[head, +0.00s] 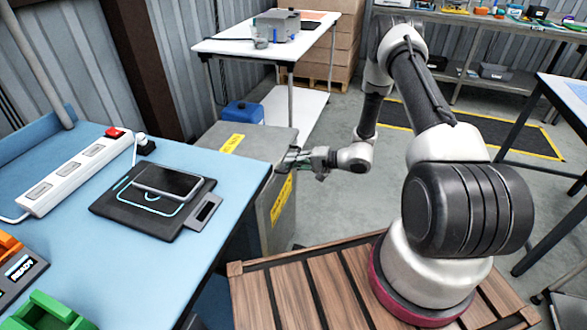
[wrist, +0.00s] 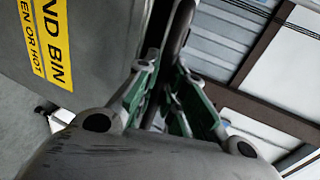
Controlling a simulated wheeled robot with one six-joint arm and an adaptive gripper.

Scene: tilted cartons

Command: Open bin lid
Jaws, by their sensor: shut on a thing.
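The grey bin (head: 257,215) stands on the floor beyond the blue table, with a yellow label on its front. Its lid (head: 262,143) lies flat on top with another yellow label and looks closed. In the wrist view the bin's front (wrist: 95,30) fills the upper left, with black lettering on yellow. My gripper (head: 294,158) is at the lid's right edge, reaching in from the right. In the wrist view its green-padded fingers (wrist: 168,92) are shut on a dark bar (wrist: 182,28), which appears to be the lid's handle. The exact contact is partly hidden.
The blue table (head: 235,185) at left holds a power strip (head: 75,178) and a phone (head: 167,181) on a black pad. A blue container (head: 243,113) stands behind the bin. A white table (head: 235,45) is at the back. Grey floor is open to the bin's right.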

